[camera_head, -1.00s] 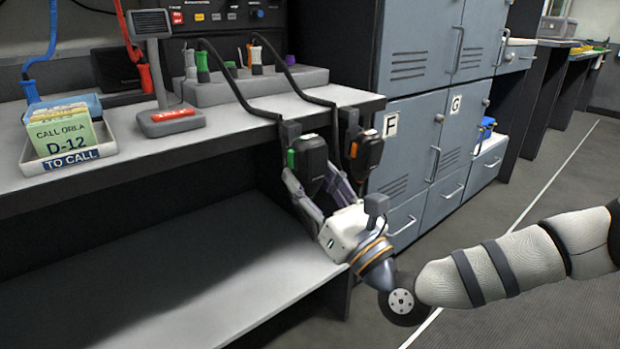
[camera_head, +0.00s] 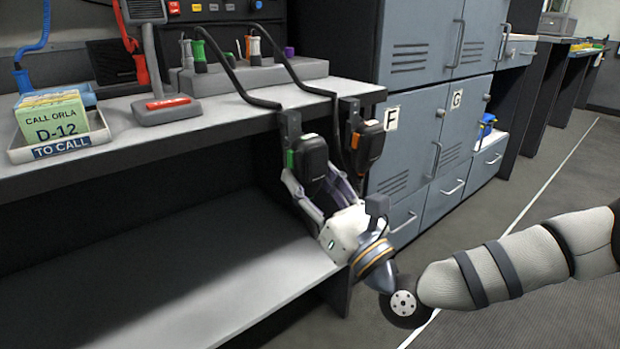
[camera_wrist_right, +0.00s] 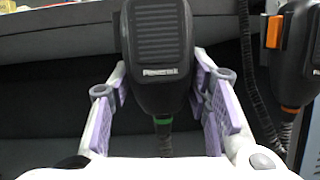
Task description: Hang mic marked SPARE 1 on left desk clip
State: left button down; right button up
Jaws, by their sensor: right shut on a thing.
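A black hand mic with a green mark (camera_head: 313,158) is upright at the front edge of the desk, at the left desk clip (camera_head: 290,124). My right gripper (camera_head: 312,178) is shut on this mic from below, with a purple-padded finger on each side. The mic's grille fills the upper middle of the right wrist view (camera_wrist_right: 158,45). I cannot read a SPARE 1 marking on it, and whether the clip bears it is hidden. A second mic with an orange mark (camera_head: 368,145) hangs to the right at another clip (camera_head: 351,110). My left gripper is out of view.
The desk (camera_head: 225,112) holds a TO CALL tray (camera_head: 65,150), a grey desk mic (camera_head: 165,108) and a block with several coloured plugs (camera_head: 250,80). A lower shelf (camera_head: 200,300) is bare. Grey lockers (camera_head: 410,150) stand close on the right.

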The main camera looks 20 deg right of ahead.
dwell(0.3)
jog(key=o, duration=1.1)
